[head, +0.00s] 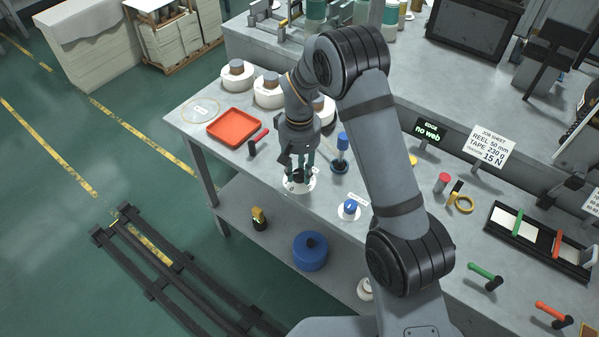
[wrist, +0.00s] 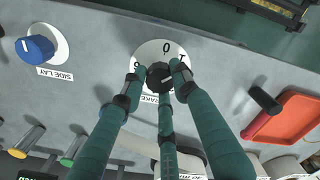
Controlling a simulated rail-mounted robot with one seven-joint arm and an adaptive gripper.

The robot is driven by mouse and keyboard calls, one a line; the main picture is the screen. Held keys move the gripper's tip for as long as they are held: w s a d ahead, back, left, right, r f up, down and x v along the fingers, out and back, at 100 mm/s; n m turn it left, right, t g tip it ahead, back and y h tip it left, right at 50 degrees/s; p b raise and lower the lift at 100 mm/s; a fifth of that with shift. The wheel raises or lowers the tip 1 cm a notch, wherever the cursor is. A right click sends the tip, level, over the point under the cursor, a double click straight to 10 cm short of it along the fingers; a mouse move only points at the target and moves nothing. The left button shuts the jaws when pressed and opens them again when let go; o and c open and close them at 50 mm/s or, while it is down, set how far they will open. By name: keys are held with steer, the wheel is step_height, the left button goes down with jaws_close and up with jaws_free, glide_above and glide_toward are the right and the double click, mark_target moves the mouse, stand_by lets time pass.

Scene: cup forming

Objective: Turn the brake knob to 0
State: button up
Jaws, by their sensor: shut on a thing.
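The brake knob (wrist: 159,75) is black and sits on a round white dial (wrist: 150,50) with a "0" printed at the top in the wrist view. A figure stands on either side of the 0, partly hidden by my fingers. A short pale mark on the knob seems to lie toward the right-hand figure, not the 0. My gripper (wrist: 160,78) has its teal fingers closed around the knob. In the head view my gripper (head: 298,178) points down onto the same dial (head: 301,187). The knob's label is partly covered by a finger.
A blue side lay knob (head: 349,206) is to the right of the dial, and a blue-topped upright item (head: 342,147) stands close behind. A red tray (head: 234,128) and a red-handled tool (head: 257,141) lie to the left. White reels stand behind.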

mark_target(300, 173)
steer(key=n, duration=0.4)
steer(key=shift+s+f+n, duration=0.1)
steer(key=shift+n, duration=0.2)
steer(key=n, duration=0.4)
steer(key=shift+n, duration=0.4)
steer(key=o, duration=1.1)
steer(key=shift+d, duration=0.1)
steer(key=shift+o, duration=0.2)
step_height(300, 173, up, 12)
